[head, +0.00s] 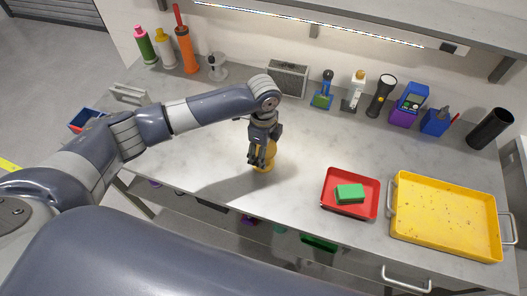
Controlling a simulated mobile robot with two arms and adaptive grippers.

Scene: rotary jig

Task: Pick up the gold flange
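The gold flange (270,164) stands on the grey workbench (310,145) near the middle of the front part. My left gripper (262,162) points down right at it, and its dark fingers cover part of the flange. Gold shows to the right of the fingers and below them. I cannot tell whether the fingers are closed on the flange or only around or in front of it. My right gripper is not in view.
A red tray (328,201) with a green block (350,194) and a yellow tray (398,235) are on the right. Bottles, a torch (381,96), a grey box (288,79) and a black cylinder (490,129) line the back. The bench between is clear.

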